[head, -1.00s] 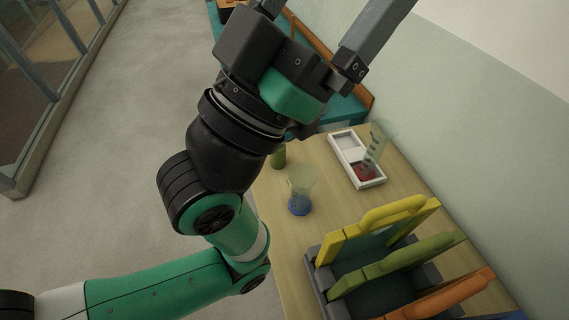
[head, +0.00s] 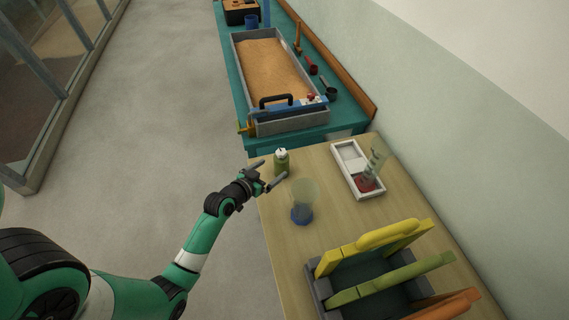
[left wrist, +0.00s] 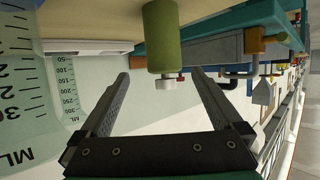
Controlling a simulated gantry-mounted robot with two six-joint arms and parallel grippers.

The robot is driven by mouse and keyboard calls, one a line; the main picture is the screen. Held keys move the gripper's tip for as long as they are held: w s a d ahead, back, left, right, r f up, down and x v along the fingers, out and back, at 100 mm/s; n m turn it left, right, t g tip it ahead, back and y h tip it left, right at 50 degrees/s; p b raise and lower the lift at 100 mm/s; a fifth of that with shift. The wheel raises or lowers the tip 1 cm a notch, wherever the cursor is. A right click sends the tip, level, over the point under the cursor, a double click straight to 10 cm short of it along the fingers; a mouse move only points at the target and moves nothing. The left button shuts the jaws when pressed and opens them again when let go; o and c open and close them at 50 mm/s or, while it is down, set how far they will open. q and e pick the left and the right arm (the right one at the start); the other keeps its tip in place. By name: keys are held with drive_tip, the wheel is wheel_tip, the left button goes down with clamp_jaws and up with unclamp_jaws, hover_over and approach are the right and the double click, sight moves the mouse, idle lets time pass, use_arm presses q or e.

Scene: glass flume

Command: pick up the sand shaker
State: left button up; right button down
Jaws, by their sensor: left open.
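The sand shaker, which I take to be the small green cylinder with a white cap (head: 281,163), stands upright near the wooden table's far left corner. My left gripper (head: 272,170) is open and empty at the table's left edge, its fingers pointing toward the shaker. In the left wrist view the shaker (left wrist: 162,38) appears upside down, ahead of the gap between the open fingers (left wrist: 161,76). I see no finger touching it. My right gripper is in neither view.
A clear beaker with a blue base (head: 303,202) stands close to the shaker. A white tray (head: 350,160) holds a graduated cylinder (head: 375,163). A rack of coloured boards (head: 318,285) fills the near end. Beyond is a teal bench (head: 237,100) with a sand-filled flume (head: 270,68).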

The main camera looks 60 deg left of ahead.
sight(278, 164)
use_arm(q)
drive_tip(key=b+x, duration=0.1)
drive_tip(key=x, duration=0.4)
drive_tip(key=shift+b, duration=0.4)
drive_tip(key=shift+w+a+f, duration=0.1)
drive_tip(key=shift+w+a, duration=0.15)
drive_tip(key=shift+w, duration=0.15)
drive_tip(key=b+x, duration=0.1)
drive_tip(key=x, duration=0.1)
drive_tip(key=b+x, duration=0.1)
drive_tip(key=x, duration=0.1)
drive_tip(key=shift+a+b, duration=0.3)
drive_tip(key=shift+a, duration=0.1)
drive_tip(key=shift+w+a, duration=0.25)
drive_tip(key=shift+w, duration=0.1)
drive_tip(key=shift+c, duration=0.3)
drive_tip(key=c, duration=1.4)
